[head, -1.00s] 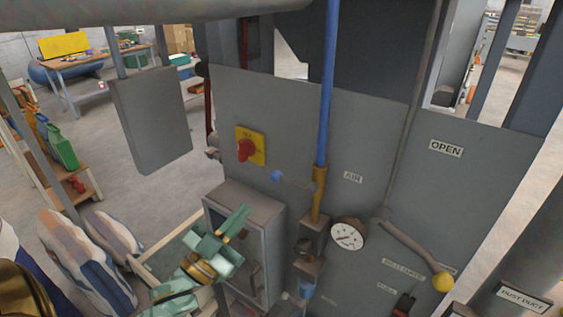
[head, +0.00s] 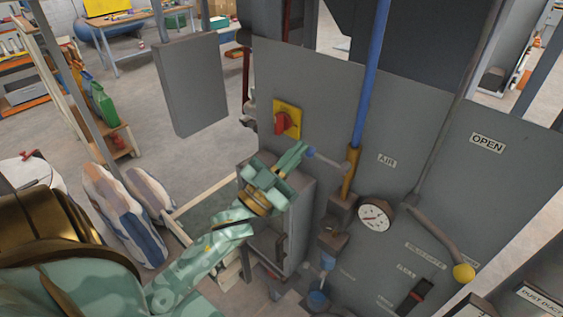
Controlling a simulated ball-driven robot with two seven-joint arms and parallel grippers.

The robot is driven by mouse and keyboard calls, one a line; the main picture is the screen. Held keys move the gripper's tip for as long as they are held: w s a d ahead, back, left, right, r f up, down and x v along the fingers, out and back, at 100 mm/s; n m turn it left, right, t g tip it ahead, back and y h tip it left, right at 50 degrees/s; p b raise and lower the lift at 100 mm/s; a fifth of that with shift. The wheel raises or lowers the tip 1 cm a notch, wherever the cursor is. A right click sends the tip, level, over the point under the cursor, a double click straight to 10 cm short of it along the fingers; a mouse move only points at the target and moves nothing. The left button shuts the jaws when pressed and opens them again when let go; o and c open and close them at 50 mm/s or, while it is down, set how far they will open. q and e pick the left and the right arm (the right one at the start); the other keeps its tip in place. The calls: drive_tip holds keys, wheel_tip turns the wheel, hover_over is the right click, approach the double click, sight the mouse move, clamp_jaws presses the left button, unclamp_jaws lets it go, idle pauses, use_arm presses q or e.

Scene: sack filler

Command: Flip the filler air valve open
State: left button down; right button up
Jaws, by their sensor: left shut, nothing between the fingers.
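The air valve is a brass body (head: 349,173) at the foot of a vertical blue pipe (head: 371,75), left of the AIR label (head: 386,160). Its thin lever (head: 329,160) sticks out to the left, crosswise to the pipe, with a blue knob (head: 311,152) at its end. My left gripper (head: 300,154) is shut and empty. Its fingertips are at the knob in the picture and partly overlap it; I cannot tell whether they touch. My right gripper is not in view.
A grey box (head: 300,205) stands below the lever. A red-and-yellow switch (head: 287,119) is above left. A pressure gauge (head: 375,215) and a yellow-knobbed lever (head: 463,272) are to the right. Filled sacks (head: 125,210) stand left.

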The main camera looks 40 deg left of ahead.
sight(327, 159)
use_arm(q)
drive_tip(key=w+f, duration=0.2)
drive_tip(key=w, duration=0.1)
drive_tip(key=shift+w+a+f+p, duration=0.2)
drive_tip(key=shift+w+p, duration=0.1)
drive_tip(key=shift+p, duration=0.1)
